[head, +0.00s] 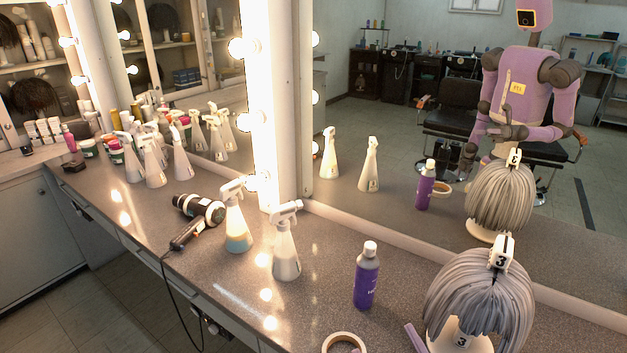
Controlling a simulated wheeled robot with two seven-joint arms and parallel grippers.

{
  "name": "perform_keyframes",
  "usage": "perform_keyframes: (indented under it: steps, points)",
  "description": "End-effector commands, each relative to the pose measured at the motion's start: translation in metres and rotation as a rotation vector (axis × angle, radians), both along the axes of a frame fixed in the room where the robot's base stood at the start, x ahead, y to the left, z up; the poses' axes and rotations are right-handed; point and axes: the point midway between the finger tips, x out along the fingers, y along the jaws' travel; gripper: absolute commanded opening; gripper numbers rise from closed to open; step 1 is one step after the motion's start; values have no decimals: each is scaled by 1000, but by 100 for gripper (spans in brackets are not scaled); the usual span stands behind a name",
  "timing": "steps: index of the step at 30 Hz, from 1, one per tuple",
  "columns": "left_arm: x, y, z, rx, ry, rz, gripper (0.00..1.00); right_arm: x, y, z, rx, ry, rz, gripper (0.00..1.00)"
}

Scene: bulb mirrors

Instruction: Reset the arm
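Neither of my grippers shows directly in the head view. My purple body and grey-jointed arms (522,95) show only as a reflection in the large mirror at the upper right. The reflected arms are bent in front of the body. Their gripper ends are small and partly overlapped by the reflected wig, so I cannot make out the fingers.
A counter (210,300) runs along the mirrors. On it stand spray bottles (287,250), a hair dryer (200,212) with a hanging cord, a purple bottle (366,280), a tape roll (344,344) and a grey-wigged mannequin head (480,295) tagged 3. Several white bottles (152,165) crowd the far left.

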Motion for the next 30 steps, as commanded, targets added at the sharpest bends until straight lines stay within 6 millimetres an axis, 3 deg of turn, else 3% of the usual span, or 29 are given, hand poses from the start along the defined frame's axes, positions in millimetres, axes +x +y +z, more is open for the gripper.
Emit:
perform_keyframes:
  steps: [7, 10, 14, 20, 26, 30]
  points:
    - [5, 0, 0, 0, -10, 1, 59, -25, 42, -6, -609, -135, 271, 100]
    - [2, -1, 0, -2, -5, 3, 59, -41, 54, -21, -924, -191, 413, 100]
    - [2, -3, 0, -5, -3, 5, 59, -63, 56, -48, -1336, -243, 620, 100]
    - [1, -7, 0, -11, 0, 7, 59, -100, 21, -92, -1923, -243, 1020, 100]
    - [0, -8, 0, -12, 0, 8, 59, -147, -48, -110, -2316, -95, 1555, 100]
    - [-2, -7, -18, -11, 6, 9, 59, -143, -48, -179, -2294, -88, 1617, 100]
